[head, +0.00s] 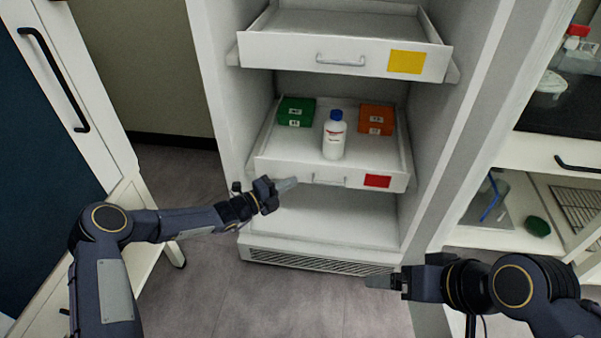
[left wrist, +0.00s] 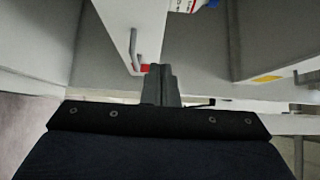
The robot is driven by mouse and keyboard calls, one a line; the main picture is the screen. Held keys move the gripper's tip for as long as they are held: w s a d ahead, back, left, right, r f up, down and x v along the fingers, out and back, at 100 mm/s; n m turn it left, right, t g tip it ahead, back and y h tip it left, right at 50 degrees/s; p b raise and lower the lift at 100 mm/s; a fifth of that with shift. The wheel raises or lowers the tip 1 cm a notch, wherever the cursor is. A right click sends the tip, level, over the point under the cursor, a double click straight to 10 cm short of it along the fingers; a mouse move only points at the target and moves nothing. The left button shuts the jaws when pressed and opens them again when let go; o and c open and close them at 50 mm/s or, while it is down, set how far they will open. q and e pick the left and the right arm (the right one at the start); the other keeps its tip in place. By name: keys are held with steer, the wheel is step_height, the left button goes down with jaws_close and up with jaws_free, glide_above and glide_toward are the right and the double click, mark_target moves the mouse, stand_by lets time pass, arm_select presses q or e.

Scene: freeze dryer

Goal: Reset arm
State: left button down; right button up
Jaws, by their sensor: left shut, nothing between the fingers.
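My left gripper (head: 287,184) is shut and empty, just left of the handle (head: 329,181) of the lower drawer (head: 278,169). In the left wrist view its fingers (left wrist: 161,86) are together, with the drawer handle (left wrist: 135,50) and red label (left wrist: 145,68) just beyond; I cannot tell if they touch. My right gripper (head: 384,282) is low in front of the cabinet at the right, its fingers pointing left. I see nothing held in it, and its finger gap is unclear.
The lower drawer is pulled out and holds a white bottle (head: 334,138) with a blue cap, a green box (head: 296,111) and an orange box (head: 376,119). An upper drawer (head: 290,51) with a yellow label is above. Floor (head: 305,300) between my arms is clear.

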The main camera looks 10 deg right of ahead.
arm_select(q)
steer(key=p+v, duration=0.1)
steer(key=v, duration=0.5)
steer(key=shift+s, duration=0.2)
steer(key=s+a+r+m+g+y, duration=0.2)
steer(key=s+a+r+m+g, duration=0.1)
steer(key=s+r+m, duration=0.65)
steer(key=s+a+r+m+g+y, duration=0.25)
steer(key=s+a+r+m, duration=0.35)
steer(key=m, duration=0.7)
steer(key=s+a+r+m+t+y, duration=0.15)
steer(key=s+a+m+y, duration=0.35)
steer(key=s+m, duration=0.5)
steer(key=s+a+r+m+t+y, duration=0.1)
steer(key=s+a+r+m+y, duration=0.1)
steer(key=s+a+m, duration=0.75)
step_height(320, 180, up, 28)
steer(key=s+d+n+p, duration=0.2)
steer(key=d+p, duration=0.1)
steer(key=p, duration=2.5)
steer(key=shift+s+f, duration=0.2)
steer(key=shift+s, duration=0.05)
steer(key=shift+y, duration=0.25)
